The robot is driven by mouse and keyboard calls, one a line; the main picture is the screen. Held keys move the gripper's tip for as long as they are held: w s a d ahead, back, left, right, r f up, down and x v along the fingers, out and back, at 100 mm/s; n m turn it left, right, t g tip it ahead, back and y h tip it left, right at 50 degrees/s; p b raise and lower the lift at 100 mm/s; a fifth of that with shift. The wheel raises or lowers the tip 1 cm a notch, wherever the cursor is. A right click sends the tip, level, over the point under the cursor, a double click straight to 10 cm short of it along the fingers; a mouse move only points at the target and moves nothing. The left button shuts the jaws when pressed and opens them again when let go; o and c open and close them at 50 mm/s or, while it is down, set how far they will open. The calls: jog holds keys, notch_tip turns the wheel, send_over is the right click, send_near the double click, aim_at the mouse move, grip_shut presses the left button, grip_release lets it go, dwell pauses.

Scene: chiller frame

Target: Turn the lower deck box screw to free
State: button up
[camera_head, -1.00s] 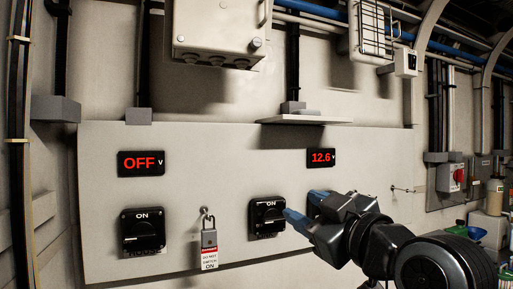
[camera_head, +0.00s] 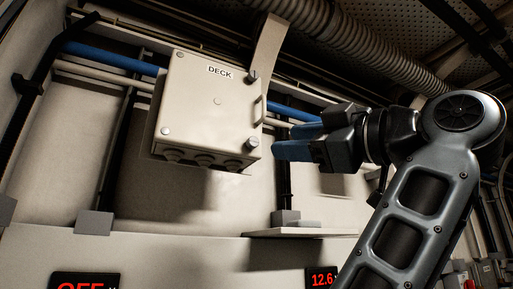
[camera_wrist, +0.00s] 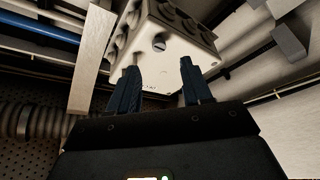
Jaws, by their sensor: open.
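The cream deck box (camera_head: 205,105), labelled DECK, is fixed on the wall. Its lower screw (camera_head: 253,143) is a round silver head at the lower right corner of its front; the upper screw (camera_head: 252,77) is at the upper right. My gripper (camera_head: 283,142) is open, its two blue fingers apart and empty, just right of the lower screw and apart from it. In the wrist view the box (camera_wrist: 180,55) lies beyond the open fingers (camera_wrist: 156,68). A slotted screw head (camera_wrist: 159,44) shows there between and beyond the fingertips.
A handle (camera_head: 258,110) sits on the box's right side, between the screws. Round glands (camera_head: 203,159) line its underside. A blue pipe (camera_head: 110,58) runs behind. A small shelf (camera_head: 300,233) and a panel with red displays (camera_head: 85,280) are below.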

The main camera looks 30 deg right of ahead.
aim_at(254, 142)
jog(key=p+x, duration=0.2)
jog(key=x, duration=0.4)
jog(key=shift+w+r, duration=0.15)
jog(key=shift+r, duration=0.05)
jog(key=shift+w+a+r, duration=0.1)
jog(key=shift+w+a, duration=0.15)
jog(key=shift+w, duration=0.4)
jog(key=shift+c, duration=0.3)
grip_shut()
